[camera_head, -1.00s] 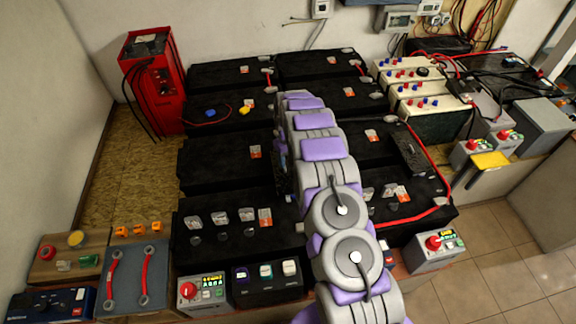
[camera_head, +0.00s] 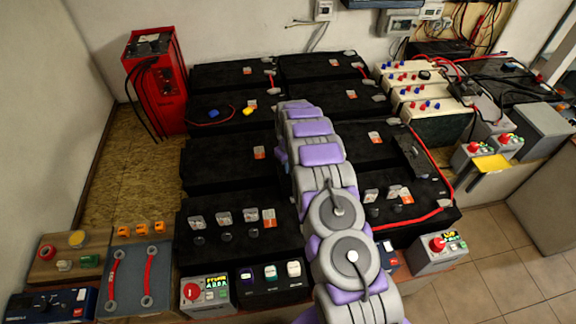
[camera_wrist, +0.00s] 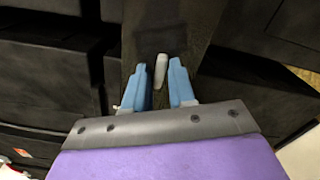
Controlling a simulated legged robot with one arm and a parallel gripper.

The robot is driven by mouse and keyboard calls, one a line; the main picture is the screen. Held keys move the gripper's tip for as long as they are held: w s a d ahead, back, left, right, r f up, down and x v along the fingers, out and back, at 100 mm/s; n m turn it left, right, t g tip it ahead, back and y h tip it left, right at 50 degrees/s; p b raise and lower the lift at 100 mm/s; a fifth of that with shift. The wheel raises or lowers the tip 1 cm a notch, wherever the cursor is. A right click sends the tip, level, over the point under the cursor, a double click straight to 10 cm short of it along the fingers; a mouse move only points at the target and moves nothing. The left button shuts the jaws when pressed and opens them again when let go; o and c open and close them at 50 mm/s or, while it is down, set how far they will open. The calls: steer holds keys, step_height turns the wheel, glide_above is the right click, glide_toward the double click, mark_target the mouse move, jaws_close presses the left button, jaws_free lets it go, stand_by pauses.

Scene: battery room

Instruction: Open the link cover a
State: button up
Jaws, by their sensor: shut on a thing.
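In the wrist view, my gripper (camera_wrist: 160,84) has two blue fingers, one on each side of a small pale grey handle (camera_wrist: 161,68). The gripper is shut on this handle. The handle stands on a long dark panel (camera_wrist: 160,38), which I take to be link cover a. In the head view my arm runs up the middle of the battery bank and hides my gripper and the gripped handle. A similar dark cover (camera_head: 411,157) shows right of the arm.
Black batteries (camera_head: 228,163) lie on both sides of my arm. A red cable (camera_head: 437,165) runs along the right side. A red charger (camera_head: 153,80) stands back left. Control boxes (camera_head: 206,293) line the front. Floor tiles (camera_head: 500,270) are clear at the right.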

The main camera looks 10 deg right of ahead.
jaws_close()
steer(key=a+p, duration=0.2)
steer(key=a, duration=0.8)
steer(key=shift+w+a, duration=0.15)
steer(key=shift+a, duration=0.1)
steer(key=o, duration=0.9)
jaws_free()
steer(key=shift+c, duration=0.2)
steer(key=shift+a, duration=0.1)
step_height(320, 180, up, 17)
steer(key=p, duration=0.2)
steer(key=shift+r+p, duration=0.15)
steer(key=shift+p, duration=0.15)
